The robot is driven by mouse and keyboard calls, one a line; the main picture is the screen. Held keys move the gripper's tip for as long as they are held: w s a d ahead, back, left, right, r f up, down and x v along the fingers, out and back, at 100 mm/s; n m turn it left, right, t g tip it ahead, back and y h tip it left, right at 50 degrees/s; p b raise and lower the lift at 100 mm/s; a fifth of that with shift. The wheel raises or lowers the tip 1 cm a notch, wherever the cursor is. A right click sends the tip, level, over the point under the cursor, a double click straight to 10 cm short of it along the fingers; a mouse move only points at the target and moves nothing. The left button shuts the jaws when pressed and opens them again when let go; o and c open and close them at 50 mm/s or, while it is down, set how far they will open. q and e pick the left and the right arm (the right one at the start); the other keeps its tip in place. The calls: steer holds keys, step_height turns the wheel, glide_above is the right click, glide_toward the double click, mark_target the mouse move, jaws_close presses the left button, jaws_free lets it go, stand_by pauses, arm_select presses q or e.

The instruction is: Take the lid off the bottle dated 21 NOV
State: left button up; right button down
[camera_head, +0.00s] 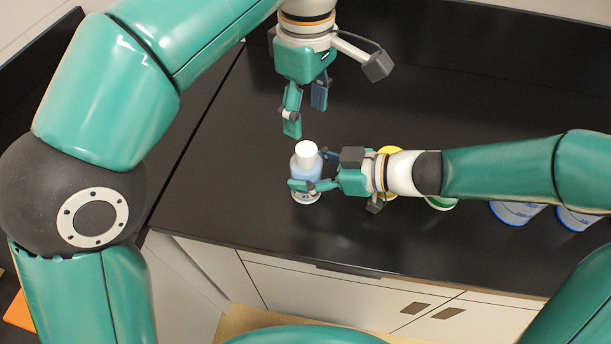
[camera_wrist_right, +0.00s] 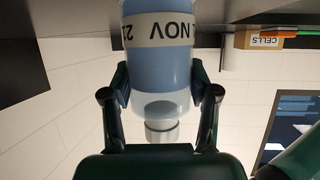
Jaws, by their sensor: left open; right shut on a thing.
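The light-blue bottle (camera_head: 307,168) with a white lid (camera_head: 306,149) stands upright in the head view. My right gripper (camera_head: 311,172) is shut around its body from the right. In the right wrist view the bottle (camera_wrist_right: 160,62) appears upside down between the fingers of my right gripper (camera_wrist_right: 160,85), with its lid (camera_wrist_right: 161,131) at the bottom. Its white label shows NOV and a partly cut number that looks like 21. My left gripper (camera_head: 305,115) is open and empty, just above the lid and apart from it. I cannot tell whether the bottle touches the counter.
A yellow-topped thing (camera_head: 391,150) and a green-rimmed one (camera_head: 440,203) are partly hidden by my right arm. Two blue-and-white containers (camera_head: 517,213) (camera_head: 582,218) stand farther right. The black counter (camera_head: 230,190) is clear left of the bottle. A CELLS box (camera_wrist_right: 262,40) shows in the wrist view.

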mark_target(306, 148)
arm_select(q)
steer(key=m, duration=0.6)
steer(key=shift+m, duration=0.4)
steer(key=m, duration=1)
steer(key=shift+m, duration=0.4)
steer(key=m, duration=1.6)
steer(key=shift+m, duration=0.4)
steer(key=m, duration=1.4)
steer(key=shift+m, duration=0.4)
steer(key=shift+f, duration=4.05)
